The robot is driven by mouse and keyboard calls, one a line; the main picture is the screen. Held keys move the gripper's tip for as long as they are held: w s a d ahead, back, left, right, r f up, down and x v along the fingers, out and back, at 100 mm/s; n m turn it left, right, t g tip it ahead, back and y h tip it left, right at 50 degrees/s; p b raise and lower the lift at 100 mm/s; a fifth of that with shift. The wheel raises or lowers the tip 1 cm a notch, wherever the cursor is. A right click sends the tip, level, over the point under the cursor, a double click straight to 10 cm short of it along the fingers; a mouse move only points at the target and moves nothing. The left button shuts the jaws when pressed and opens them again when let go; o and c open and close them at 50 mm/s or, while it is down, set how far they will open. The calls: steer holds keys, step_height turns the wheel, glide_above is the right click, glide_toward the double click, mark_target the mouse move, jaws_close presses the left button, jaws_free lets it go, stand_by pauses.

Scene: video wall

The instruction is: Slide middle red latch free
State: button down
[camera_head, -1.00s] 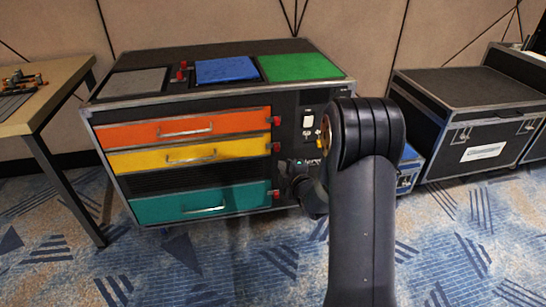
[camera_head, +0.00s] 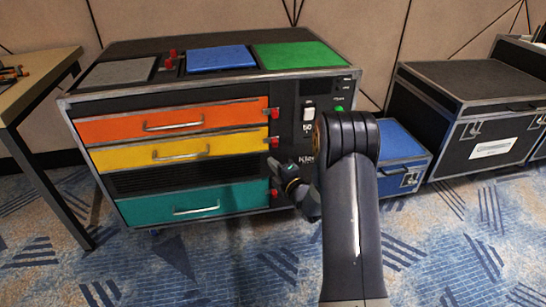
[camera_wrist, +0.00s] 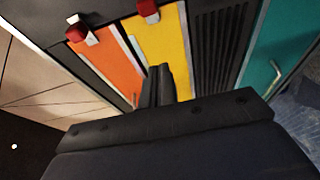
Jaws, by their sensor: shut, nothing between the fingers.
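The black cabinet has an orange drawer (camera_head: 165,123), a yellow drawer (camera_head: 180,150) and a teal drawer (camera_head: 195,203), all closed. The middle red latch (camera_head: 274,142) sits at the right end of the yellow drawer; it shows at the top of the wrist view (camera_wrist: 148,8). The upper red latch (camera_head: 271,113) is beside the orange drawer, and the lower one (camera_head: 274,193) beside the teal. My gripper (camera_head: 273,163) is shut and empty, just below the middle latch in the head view. Its fingers (camera_wrist: 157,76) appear over the yellow drawer, apart from the latch.
The cabinet top holds a grey panel (camera_head: 118,72), a blue panel (camera_head: 220,58) and a green panel (camera_head: 295,55). A white switch (camera_head: 309,110) and a green button (camera_head: 339,109) are right of the latches. A blue case (camera_head: 402,170) stands right; a wooden table (camera_head: 45,80) is left.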

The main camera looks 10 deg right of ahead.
mark_target(265, 141)
steer(key=b+x, duration=0.2)
steer(key=x, duration=0.7)
steer(key=shift+w+a+f+b, duration=0.15)
steer(key=shift+b, duration=0.2)
steer(key=d, duration=0.2)
steer(key=shift+d+b, duration=0.4)
steer(key=shift+d, duration=0.65)
steer(key=shift+d, duration=0.1)
steer(key=shift+d, duration=1.8)
